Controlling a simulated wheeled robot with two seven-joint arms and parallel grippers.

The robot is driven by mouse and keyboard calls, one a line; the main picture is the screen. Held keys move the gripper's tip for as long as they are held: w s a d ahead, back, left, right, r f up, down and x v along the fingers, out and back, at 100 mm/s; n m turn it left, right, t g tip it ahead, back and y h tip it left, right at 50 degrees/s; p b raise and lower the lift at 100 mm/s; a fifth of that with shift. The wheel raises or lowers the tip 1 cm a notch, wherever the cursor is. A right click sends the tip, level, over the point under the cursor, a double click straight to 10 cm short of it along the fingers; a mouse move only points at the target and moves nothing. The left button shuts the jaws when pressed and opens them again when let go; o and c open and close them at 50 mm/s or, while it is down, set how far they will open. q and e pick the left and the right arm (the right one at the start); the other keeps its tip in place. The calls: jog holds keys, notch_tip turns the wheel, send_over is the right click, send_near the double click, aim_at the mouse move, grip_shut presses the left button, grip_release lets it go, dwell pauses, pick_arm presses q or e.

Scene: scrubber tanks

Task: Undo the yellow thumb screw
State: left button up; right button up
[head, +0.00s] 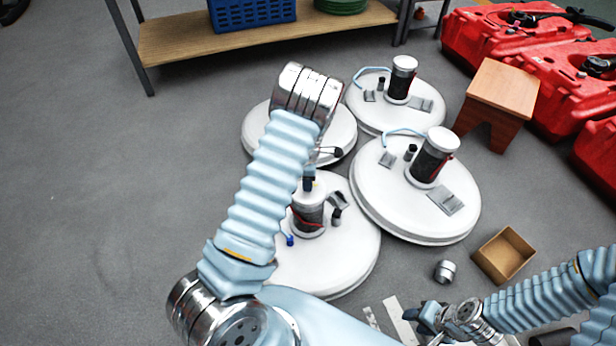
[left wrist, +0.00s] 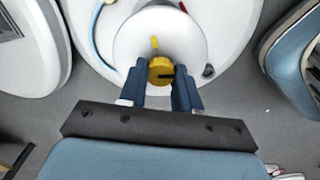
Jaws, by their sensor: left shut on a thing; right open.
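The yellow thumb screw (left wrist: 157,66) sits against a round white cap (left wrist: 140,40) with a short yellow mark on it. My left gripper (left wrist: 160,78) is shut on the screw, one dark blue finger on each side. In the head view the left gripper (head: 309,182) shows only as a small dark part at the top of the near tank's cylinder (head: 308,216). My arm hides part of that near tank (head: 345,250), and I cannot make out the screw there. My right gripper (head: 428,318) is open and low at the bottom right, away from the tanks.
More round white tanks (head: 415,215) stand close behind and beside the near one. An open cardboard box (head: 503,255) and a small metal cylinder (head: 445,271) lie near my right gripper. A wooden stool (head: 497,100) and red tanks (head: 510,45) stand at right. Floor at left is clear.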

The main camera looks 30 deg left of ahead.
pick_arm(q)
jog(key=shift+s+f+n+p, duration=0.1)
jog(key=shift+n+p, duration=0.2)
jog(key=shift+n, duration=0.5)
jog(key=o, duration=1.1)
jog(key=shift+c, duration=0.2)
notch_tip(320, 180, up, 14)
jog(key=p, duration=0.1)
jog(key=shift+p, duration=0.35)
jog(key=shift+f, duration=0.15)
